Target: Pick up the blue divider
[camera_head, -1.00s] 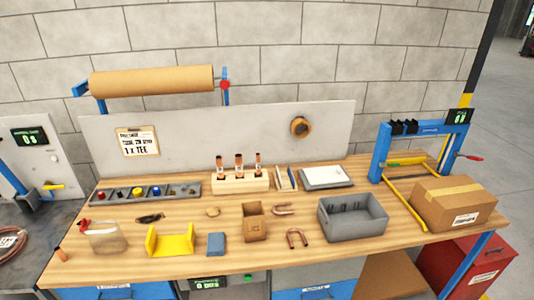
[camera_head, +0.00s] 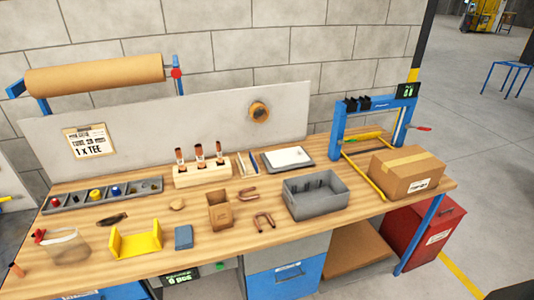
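A small blue block, which looks like the blue divider (camera_head: 183,237), stands on the wooden workbench (camera_head: 300,238) near its front edge. It sits just right of a yellow U-shaped holder (camera_head: 135,241) and left of an open brown cardboard box (camera_head: 219,212). Nothing covers it. Neither of my grippers shows in the head view.
A blue press frame (camera_head: 373,132) and a large carton (camera_head: 407,172) stand at the right end. A parts tray (camera_head: 103,195) lies at the back left.

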